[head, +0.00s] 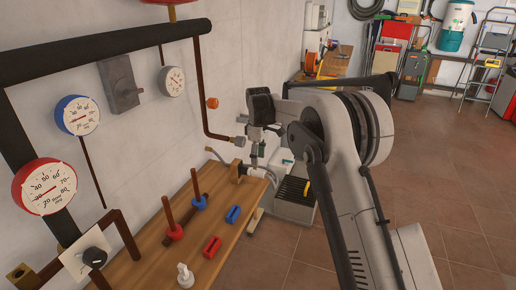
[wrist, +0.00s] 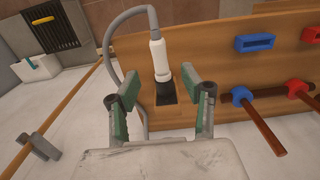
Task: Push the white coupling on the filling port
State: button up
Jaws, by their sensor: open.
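The white coupling (wrist: 157,57) is in the wrist view, on the end of a grey hose (wrist: 108,40). Its other end is at a black piece (wrist: 166,92) by the wooden bench; I cannot tell whether it is seated there. My gripper (wrist: 157,88) is open, with green-padded fingers either side of the line to the coupling and not closed on it. In the head view my gripper (head: 257,150) is over the bench's far end.
The wooden bench (head: 215,250) carries red and blue handles (head: 198,202) and blocks (head: 233,214). A grey box (head: 294,205) with a black grille stands beyond it. Gauges (head: 77,115) and pipes line the left wall. The tiled floor at right is open.

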aim_at(258, 172)
jog(key=shift+f, duration=3.55)
grip_shut()
grip_release()
